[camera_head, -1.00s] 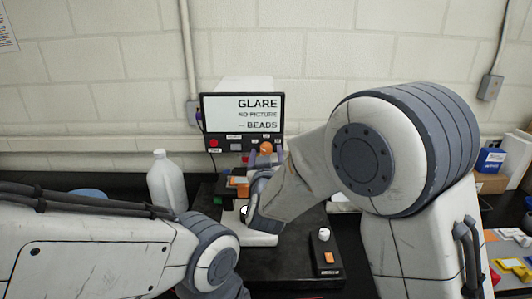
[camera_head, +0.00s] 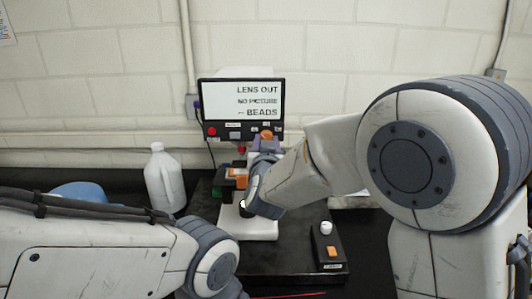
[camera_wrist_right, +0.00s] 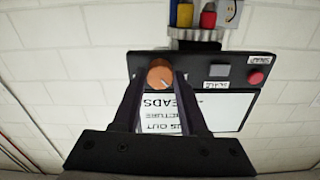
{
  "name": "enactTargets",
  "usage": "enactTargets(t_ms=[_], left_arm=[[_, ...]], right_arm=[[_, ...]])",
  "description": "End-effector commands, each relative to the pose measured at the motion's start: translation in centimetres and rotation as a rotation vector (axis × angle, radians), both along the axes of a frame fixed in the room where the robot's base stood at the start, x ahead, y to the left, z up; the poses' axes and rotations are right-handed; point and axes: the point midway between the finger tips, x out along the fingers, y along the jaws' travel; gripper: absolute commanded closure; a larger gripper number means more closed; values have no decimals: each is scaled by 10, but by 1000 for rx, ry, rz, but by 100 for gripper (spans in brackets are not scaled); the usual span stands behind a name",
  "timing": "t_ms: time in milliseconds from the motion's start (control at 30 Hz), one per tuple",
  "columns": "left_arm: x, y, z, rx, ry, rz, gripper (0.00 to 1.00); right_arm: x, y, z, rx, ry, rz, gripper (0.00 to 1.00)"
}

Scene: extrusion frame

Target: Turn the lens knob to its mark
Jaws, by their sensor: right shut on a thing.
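An orange knob (camera_head: 267,134) sits on the lower front panel of the monitor box (camera_head: 216,131). In the right wrist view, which shows the panel upside down, the knob (camera_wrist_right: 160,73) has a pale pointer line on its face. My right gripper (camera_head: 264,143) is shut on the knob, with one finger on each side in the wrist view (camera_wrist_right: 160,82). The screen (camera_head: 243,101) reads "LENS OUT", "NO PICTURE" and "BEADS". I cannot make out a mark beside the knob or its label. My left arm shows at lower left, but its gripper is out of view.
Below the monitor is a black base with a white block (camera_head: 247,229) and an orange-topped part (camera_head: 237,173). A control box (camera_head: 327,246) with a white knob and orange switch stands at right. A white jug (camera_head: 164,181) stands left. A red button (camera_wrist_right: 257,77) is on the panel.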

Motion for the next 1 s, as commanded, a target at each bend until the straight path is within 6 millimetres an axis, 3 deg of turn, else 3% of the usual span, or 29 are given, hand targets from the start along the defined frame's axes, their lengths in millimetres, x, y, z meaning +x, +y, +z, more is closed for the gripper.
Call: enactTargets(t_ms=[33, 100, 500, 1000], left_arm=[[0, 0, -15, 0, 0, -1, 50], [0, 0, -25, 0, 0, -1, 50], [0, 0, -72, 0, 0, -3, 50], [0, 0, -98, 0, 0, -3, 50]], right_arm=[[0, 0, -6, 46, -4, 1, 100], [0, 0, -6, 113, -4, 1, 100], [0, 0, -5, 476, -3, 1, 100], [0, 0, -1, 729, 0, 0, 100]])
